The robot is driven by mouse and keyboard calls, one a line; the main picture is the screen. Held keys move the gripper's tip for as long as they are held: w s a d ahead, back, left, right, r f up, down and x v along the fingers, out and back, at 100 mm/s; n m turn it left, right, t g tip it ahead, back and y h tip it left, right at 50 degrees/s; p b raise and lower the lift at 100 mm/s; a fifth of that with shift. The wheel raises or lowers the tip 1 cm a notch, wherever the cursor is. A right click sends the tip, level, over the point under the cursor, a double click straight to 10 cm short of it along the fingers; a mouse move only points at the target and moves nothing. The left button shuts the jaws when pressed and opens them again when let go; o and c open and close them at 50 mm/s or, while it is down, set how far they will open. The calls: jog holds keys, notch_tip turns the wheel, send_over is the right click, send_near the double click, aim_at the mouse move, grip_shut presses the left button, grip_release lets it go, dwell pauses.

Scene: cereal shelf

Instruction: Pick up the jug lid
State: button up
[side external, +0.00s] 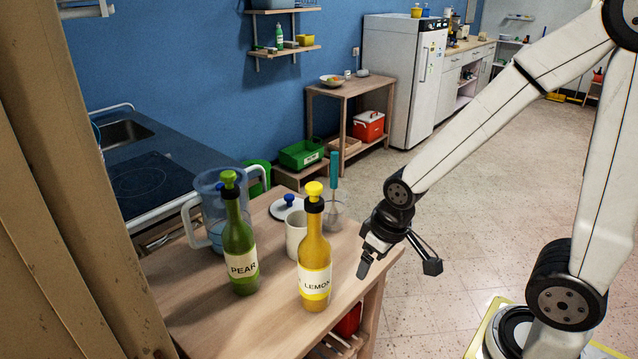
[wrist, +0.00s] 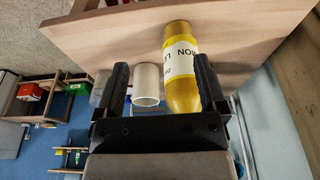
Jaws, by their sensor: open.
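The jug lid is a pale round disc with a blue knob (side external: 290,201). It lies on the wooden table behind the white mug, partly covered by the mug and the yellow bottle. I cannot make it out in the wrist view. The clear bluish jug (side external: 215,205) stands left of the lid, behind the green bottle. My gripper (side external: 365,261) is at the table's right edge, to the right of and nearer than the lid. In the wrist view my gripper (wrist: 160,64) has its fingers wide apart, with nothing held between them.
A yellow LEMON bottle (side external: 315,262) and white mug (side external: 297,232) stand between my gripper and the lid; the bottle (wrist: 182,88) and mug (wrist: 147,84) also show in the wrist view. A green PEAR bottle (side external: 238,248) and teal-handled whisk (side external: 334,172) stand nearby. The table's (side external: 225,325) front is bare.

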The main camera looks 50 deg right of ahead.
jog(key=w+d+n, duration=0.1)
jog(key=w+d, duration=0.4)
jog(key=w, duration=0.2)
jog(key=m+t+h, duration=0.1)
jog(key=m+t, duration=0.2)
jog(key=t, duration=0.1)
send_near(290, 196)
jog(key=x, duration=0.3)
jog(key=shift+a, duration=0.1)
jog(key=shift+x, duration=1.3)
jog(key=shift+x, duration=2.55)
